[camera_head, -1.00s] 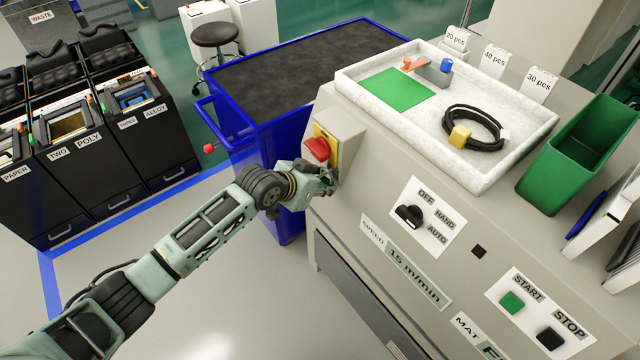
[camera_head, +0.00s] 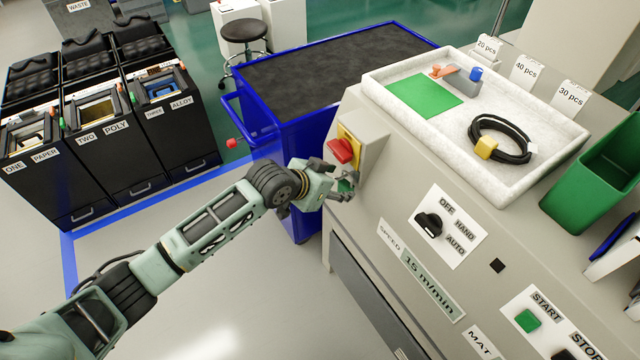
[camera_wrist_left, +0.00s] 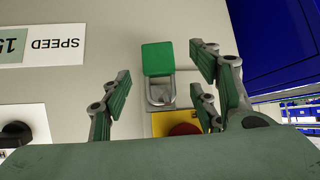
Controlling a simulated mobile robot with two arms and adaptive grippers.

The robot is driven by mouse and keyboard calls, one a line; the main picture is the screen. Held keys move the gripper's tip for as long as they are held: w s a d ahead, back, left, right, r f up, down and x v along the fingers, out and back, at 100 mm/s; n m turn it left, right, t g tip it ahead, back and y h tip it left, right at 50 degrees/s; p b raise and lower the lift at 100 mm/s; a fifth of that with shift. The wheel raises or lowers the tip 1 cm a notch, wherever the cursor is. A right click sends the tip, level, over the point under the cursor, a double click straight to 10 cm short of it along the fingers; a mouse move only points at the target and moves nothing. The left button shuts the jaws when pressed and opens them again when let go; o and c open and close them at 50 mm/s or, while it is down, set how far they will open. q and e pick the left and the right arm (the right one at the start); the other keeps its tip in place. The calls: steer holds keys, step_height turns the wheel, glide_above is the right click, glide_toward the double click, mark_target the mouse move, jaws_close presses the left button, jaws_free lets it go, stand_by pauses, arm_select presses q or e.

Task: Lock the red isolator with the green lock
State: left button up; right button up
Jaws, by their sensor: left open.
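The red isolator (camera_head: 341,150) is a red knob on a yellow plate, on the sloped end of the grey machine. In the left wrist view the red knob (camera_wrist_left: 184,129) is partly hidden behind my gripper. The green lock (camera_wrist_left: 158,58) has a square body and a grey shackle that reaches the isolator's edge. I cannot tell whether the shackle is closed there. In the head view the lock (camera_head: 346,185) is mostly hidden by my gripper. My left gripper (camera_head: 338,186) is open, its fingers apart on both sides of the lock (camera_wrist_left: 160,88). My right gripper is out of view.
A white tray (camera_head: 537,176) on the machine holds a green mat, a cable coil and small parts. A blue cart (camera_head: 265,130) stands close behind my left gripper. A black selector knob (camera_head: 430,224) is to the right. Black bins stand at the left.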

arm_select(q)
steer(key=v, duration=0.9)
steer(key=w+a+f+n+y, duration=0.15)
steer(key=a+f, duration=0.25)
steer(key=f, duration=0.5)
steer(key=a+f+n+y, duration=0.15)
steer(key=a+f, duration=0.25)
steer(key=f, duration=0.4)
steer(key=s+a+f+n+g+y, duration=0.1)
steer(key=s+a+f, duration=0.2)
steer(key=s+f, duration=0.35)
steer(key=s+a+f+n, duration=0.1)
steer(key=s+a+f, duration=0.25)
steer(key=f, duration=0.55)
steer(key=s+a+f+g+y, duration=0.2)
steer(key=s+a+f, duration=0.2)
steer(key=s+f, duration=0.9)
steer(key=s+f+g, duration=0.1)
steer(key=s+f, duration=0.2)
steer(key=s, duration=0.9)
steer(key=s+f+g, duration=0.2)
steer(key=s+f, duration=0.1)
steer(key=s, duration=1)
steer(key=shift+s+a+n, duration=0.2)
steer(key=shift+s+n, duration=0.15)
steer(key=shift+n, duration=0.05)
steer(key=shift+w+f, duration=0.15)
